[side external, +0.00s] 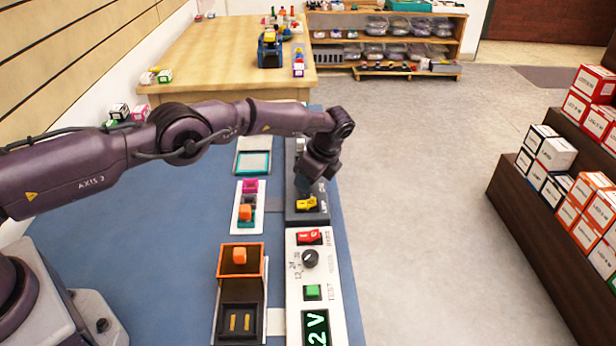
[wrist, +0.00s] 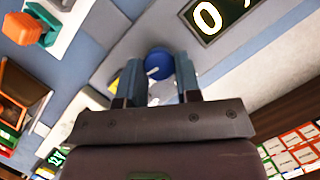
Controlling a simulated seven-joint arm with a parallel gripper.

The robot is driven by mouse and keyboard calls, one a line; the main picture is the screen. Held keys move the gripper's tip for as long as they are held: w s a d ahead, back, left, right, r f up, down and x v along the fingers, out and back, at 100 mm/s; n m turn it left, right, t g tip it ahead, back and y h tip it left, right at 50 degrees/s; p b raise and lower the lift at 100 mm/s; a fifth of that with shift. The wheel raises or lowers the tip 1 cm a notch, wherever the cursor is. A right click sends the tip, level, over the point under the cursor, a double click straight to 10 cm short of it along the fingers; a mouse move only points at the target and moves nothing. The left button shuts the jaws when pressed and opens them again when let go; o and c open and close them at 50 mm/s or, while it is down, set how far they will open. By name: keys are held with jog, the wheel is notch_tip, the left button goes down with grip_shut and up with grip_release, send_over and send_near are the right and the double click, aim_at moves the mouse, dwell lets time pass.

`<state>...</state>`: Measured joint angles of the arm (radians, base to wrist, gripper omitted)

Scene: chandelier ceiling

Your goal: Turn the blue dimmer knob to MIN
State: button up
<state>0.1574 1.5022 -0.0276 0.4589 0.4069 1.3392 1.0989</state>
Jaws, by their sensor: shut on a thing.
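The blue dimmer knob (wrist: 159,62) shows in the wrist view, on a grey panel (wrist: 120,55). It has a white pointer mark towards its lower left in that view. My gripper (wrist: 160,72) is shut on the knob, with one teal finger on each side. In the side external view my gripper (side external: 303,188) points down at the dark grey panel (side external: 310,218) and hides the knob. I cannot read a MIN label in either view.
A yellow control (side external: 307,203) sits close to my gripper on the near side. A white panel (side external: 335,268) with a red switch (side external: 309,237), black dial (side external: 310,259) and green button (side external: 313,292) lies nearer. Left are an orange-topped box (side external: 241,263) and a small panel with an orange block (side external: 245,212).

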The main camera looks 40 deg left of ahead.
jog(key=o, duration=0.9)
jog(key=shift+v, duration=3.8)
